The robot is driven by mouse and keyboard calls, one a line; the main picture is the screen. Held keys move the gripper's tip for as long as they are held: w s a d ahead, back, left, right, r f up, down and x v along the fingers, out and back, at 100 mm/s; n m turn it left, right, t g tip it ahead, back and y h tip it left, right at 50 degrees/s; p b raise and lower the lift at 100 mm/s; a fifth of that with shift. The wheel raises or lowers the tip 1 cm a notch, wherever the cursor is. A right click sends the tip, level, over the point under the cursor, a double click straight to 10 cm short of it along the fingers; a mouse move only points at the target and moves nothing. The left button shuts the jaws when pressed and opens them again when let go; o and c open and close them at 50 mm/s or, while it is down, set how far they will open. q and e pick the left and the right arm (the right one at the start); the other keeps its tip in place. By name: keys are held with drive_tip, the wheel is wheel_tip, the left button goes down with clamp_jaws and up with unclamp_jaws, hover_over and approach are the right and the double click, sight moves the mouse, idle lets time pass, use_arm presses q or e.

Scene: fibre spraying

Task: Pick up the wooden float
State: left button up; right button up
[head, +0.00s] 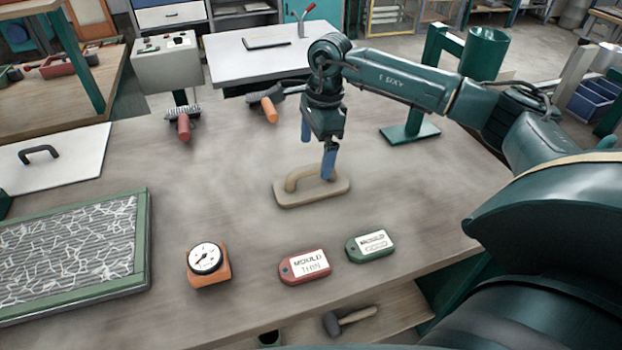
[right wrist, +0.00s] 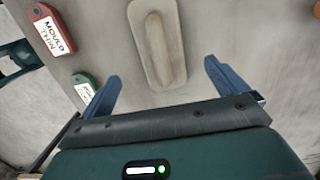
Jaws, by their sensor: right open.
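The wooden float (head: 311,190) is a tan board with a raised bar handle, lying flat on the wooden table, handle up. It also shows in the right wrist view (right wrist: 157,50), ahead of the fingertips and between their lines. My right gripper (head: 318,156) is open and empty, its blue fingers pointing down. In the head view one finger overlaps the right end of the handle; whether it touches is unclear. In the right wrist view, both fingers (right wrist: 162,72) stand apart from the float. My left gripper is in neither view.
A red "MOULD THIN" tag (head: 305,266), a green tag (head: 371,245) and an orange dial gauge (head: 208,265) lie in front. A green-framed fibre panel (head: 141,240) is at left. A brush (head: 183,124) and an orange-handled tool (head: 269,109) lie behind. Table left of the float is clear.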

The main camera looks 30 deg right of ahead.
sight(310, 174)
drive_tip(key=f, duration=0.2)
drive_tip(key=f+p, duration=0.1)
drive_tip(key=f, duration=0.2)
drive_tip(key=a+f, duration=0.1)
drive_tip(key=f, duration=0.1)
drive_tip(key=shift+w+a+f+p, duration=0.1)
drive_tip(key=shift+w+f+p, duration=0.15)
drive_tip(key=shift+p, duration=0.1)
drive_tip(key=c, duration=1.1)
drive_tip(key=shift+r, duration=0.1)
drive_tip(key=shift+c, duration=0.2)
